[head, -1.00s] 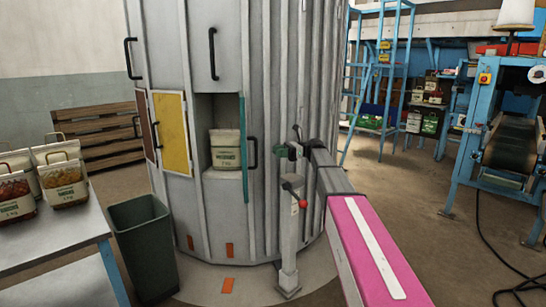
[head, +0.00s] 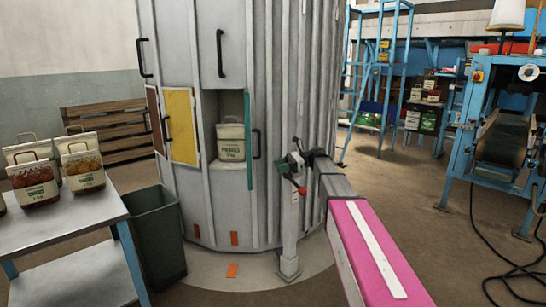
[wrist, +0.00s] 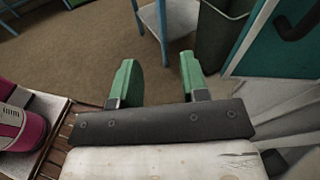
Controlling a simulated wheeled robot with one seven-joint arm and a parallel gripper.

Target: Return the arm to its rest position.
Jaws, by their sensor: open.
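My gripper (wrist: 156,82) shows in the wrist view with its two green fingers spread wide and nothing between them.
A grey table (head: 75,222) at left holds several sacks (head: 35,180). A dark green bin (head: 158,235) stands between table and silo.

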